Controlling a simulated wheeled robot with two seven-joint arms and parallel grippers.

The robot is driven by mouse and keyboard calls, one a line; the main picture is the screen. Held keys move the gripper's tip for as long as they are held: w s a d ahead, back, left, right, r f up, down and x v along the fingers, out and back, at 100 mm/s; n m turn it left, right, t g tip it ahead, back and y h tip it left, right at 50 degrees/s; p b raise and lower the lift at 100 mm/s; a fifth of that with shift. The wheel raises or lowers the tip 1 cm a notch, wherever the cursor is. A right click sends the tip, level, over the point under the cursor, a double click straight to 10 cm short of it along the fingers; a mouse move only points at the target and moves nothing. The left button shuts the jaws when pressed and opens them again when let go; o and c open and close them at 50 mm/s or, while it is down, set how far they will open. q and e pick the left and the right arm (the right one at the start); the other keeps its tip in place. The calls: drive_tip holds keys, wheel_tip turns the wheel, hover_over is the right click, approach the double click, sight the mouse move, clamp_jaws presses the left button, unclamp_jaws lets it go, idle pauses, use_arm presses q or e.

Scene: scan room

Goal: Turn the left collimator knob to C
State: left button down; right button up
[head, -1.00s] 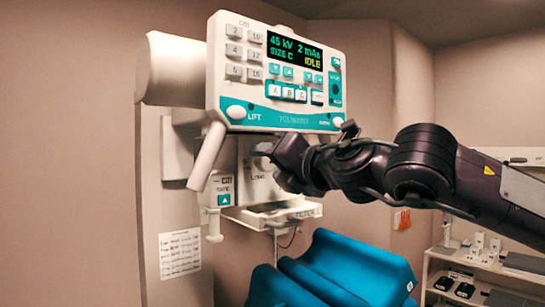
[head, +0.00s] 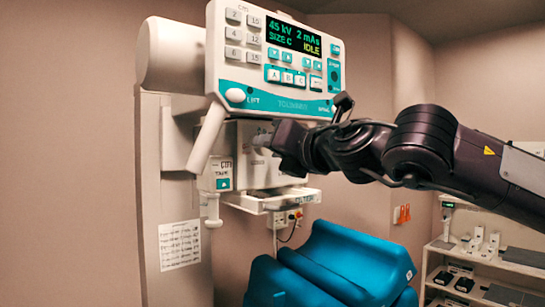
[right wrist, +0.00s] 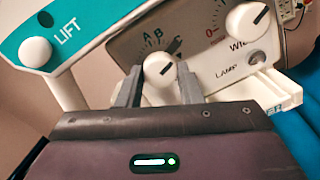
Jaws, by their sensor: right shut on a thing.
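The left collimator knob (right wrist: 160,70) is a round white dial with a dark pointer line slanting to the upper right. In the head view my right gripper (head: 268,143) is at the front of the white collimator box (head: 246,172), and the knob there is mostly hidden. My left gripper is not in view.
A second knob (right wrist: 248,20) sits right of the held one, with a lamp button (right wrist: 258,58) below. The control panel (head: 285,105) hangs just above my gripper, with a handle (head: 207,137) at left. A blue chair (head: 340,262) stands below.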

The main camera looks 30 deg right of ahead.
drive_tip(key=o, duration=1)
drive_tip(key=s+b, duration=0.4)
drive_tip(key=s, duration=0.3)
drive_tip(key=shift+s+d+f, duration=0.1)
drive_tip(key=shift+s, duration=0.3)
